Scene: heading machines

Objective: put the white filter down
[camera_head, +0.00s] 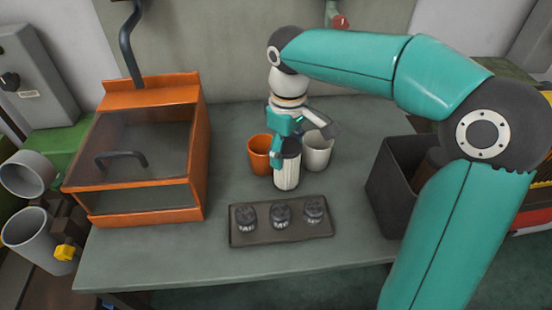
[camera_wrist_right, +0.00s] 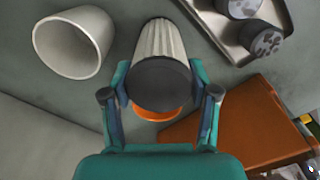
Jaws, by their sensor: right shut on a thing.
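The white filter (camera_head: 287,172) is a ribbed white cylinder with a dark end cap. It stands upright in my right gripper (camera_head: 287,148), just behind the dark tray. In the right wrist view the filter (camera_wrist_right: 160,65) sits between the two fingers of my right gripper (camera_wrist_right: 160,92), which are shut on it. I cannot tell whether its base touches the table. My left gripper does not show.
On the table (camera_head: 190,245), an orange cup (camera_head: 259,154) and a white cup (camera_head: 318,154) stand close behind the filter. A tray (camera_head: 281,233) with three dark knobbed parts lies in front. An orange cabinet (camera_head: 145,215) is left, a dark bin (camera_head: 396,180) right.

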